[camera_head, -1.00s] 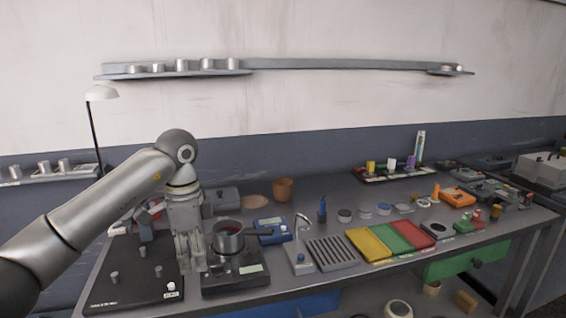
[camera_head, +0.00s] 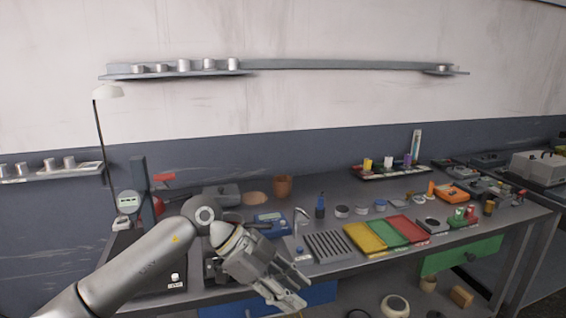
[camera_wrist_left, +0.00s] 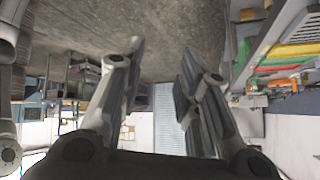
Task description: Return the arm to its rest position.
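My left gripper (camera_head: 288,298) hangs in front of the bench's front edge, tilted down and to the right. In the left wrist view its two fingers (camera_wrist_left: 160,65) stand apart with nothing between them, so it is open. The left arm comes in from the lower left, bent at a raised joint. It covers most of the pan (camera_head: 233,216) and the black device under it; only part of the pan's rim shows behind the wrist. My right gripper is not in view.
The bench holds a black board (camera_head: 150,284), a blue device (camera_head: 270,221), a slotted grey tray (camera_head: 329,246), and yellow, green and red trays (camera_head: 405,228). A lamp (camera_head: 108,92) stands at left. A green drawer (camera_head: 460,256) sits under the bench at right.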

